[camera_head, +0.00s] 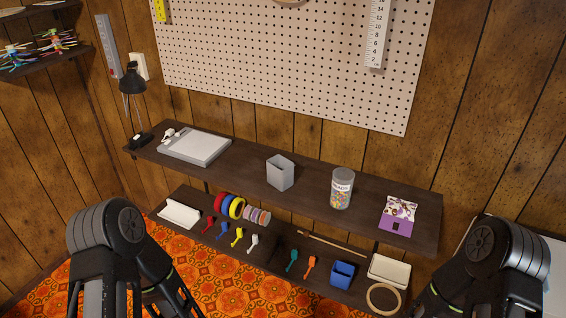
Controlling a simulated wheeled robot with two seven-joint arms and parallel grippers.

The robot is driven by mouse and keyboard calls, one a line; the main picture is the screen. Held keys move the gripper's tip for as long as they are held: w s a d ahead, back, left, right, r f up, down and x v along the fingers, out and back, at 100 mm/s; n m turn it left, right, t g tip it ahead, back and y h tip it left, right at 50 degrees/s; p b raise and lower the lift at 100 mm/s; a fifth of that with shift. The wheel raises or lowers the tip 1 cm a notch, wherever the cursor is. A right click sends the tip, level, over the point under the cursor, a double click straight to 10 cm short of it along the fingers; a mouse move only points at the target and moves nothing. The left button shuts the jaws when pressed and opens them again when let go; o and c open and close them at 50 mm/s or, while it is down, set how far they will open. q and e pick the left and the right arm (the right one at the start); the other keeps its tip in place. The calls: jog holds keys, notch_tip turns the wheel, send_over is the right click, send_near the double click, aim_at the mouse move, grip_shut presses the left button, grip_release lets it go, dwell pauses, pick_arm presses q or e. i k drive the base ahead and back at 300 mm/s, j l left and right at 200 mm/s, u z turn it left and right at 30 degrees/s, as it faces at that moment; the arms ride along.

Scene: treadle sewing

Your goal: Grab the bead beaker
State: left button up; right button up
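A clear round container of small coloured beads with a white label (342,188) stands upright on the upper dark shelf, right of the middle. It looks like the bead beaker. An angular grey cup (281,172) stands to its left on the same shelf, apart from it. My left and right arms show at the lower left and lower right, both well away from the bead beaker. Neither gripper's fingers can be seen.
A pegboard (290,50) hangs behind.

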aim_at(343, 178)
jog(key=k+l+u, duration=0.1)
jog(key=u, duration=0.3)
jog(key=k+l+u, duration=0.15)
jog(key=u, duration=0.2)
jog(key=k+l+u, duration=0.2)
jog(key=u, duration=0.2)
